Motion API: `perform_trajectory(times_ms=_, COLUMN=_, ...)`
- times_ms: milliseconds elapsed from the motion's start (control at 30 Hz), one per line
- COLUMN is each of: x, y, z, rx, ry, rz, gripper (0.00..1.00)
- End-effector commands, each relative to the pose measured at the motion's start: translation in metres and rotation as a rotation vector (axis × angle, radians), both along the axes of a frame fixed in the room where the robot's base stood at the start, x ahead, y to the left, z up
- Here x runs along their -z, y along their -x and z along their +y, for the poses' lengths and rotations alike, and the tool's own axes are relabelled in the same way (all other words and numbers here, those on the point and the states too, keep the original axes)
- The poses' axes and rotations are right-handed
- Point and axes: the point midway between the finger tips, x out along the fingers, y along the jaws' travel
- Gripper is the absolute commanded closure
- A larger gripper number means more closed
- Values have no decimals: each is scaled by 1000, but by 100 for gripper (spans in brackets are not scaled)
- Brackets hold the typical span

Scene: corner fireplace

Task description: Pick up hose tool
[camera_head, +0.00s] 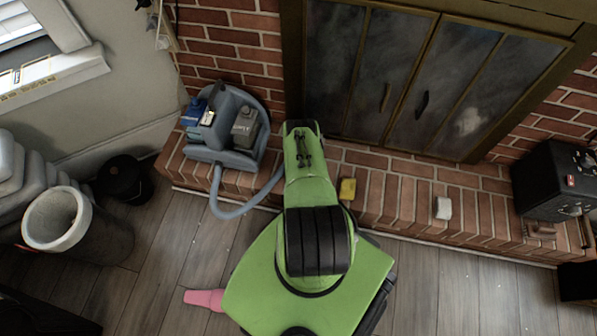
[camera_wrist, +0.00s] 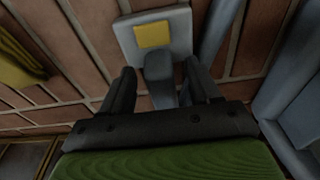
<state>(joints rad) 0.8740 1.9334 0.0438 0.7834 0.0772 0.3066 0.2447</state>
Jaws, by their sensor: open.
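The hose tool shows in the wrist view as a grey-blue head (camera_wrist: 180,33) with a yellow square on it and a narrower neck. It lies on the brick ledge. My gripper (camera_wrist: 160,72) is open, with one dark finger on each side of the neck. The fingers look apart from the neck. In the head view my green arm hides the tool and my fingers. The grey-blue hose (camera_head: 238,207) runs from the cleaning machine (camera_head: 230,130) and passes behind my arm.
A yellow sponge (camera_head: 347,189) and a white block (camera_head: 443,208) sit on the brick ledge (camera_head: 390,205) to the right. A black box (camera_head: 550,180) stands farther right. A large grey bin (camera_head: 95,235) and a dark pot (camera_head: 122,180) are at left. A pink object (camera_head: 203,299) lies beside my base.

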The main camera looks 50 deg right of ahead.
Motion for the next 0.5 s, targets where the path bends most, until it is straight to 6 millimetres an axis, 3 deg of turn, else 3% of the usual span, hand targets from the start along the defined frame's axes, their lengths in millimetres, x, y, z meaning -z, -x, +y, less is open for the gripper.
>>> perform_trajectory(times_ms=167, x=-2, y=0, z=0, rx=0, ry=0, rz=0, gripper=38)
perform_trajectory(times_ms=500, x=-2, y=0, z=0, rx=0, ry=0, rz=0, gripper=90)
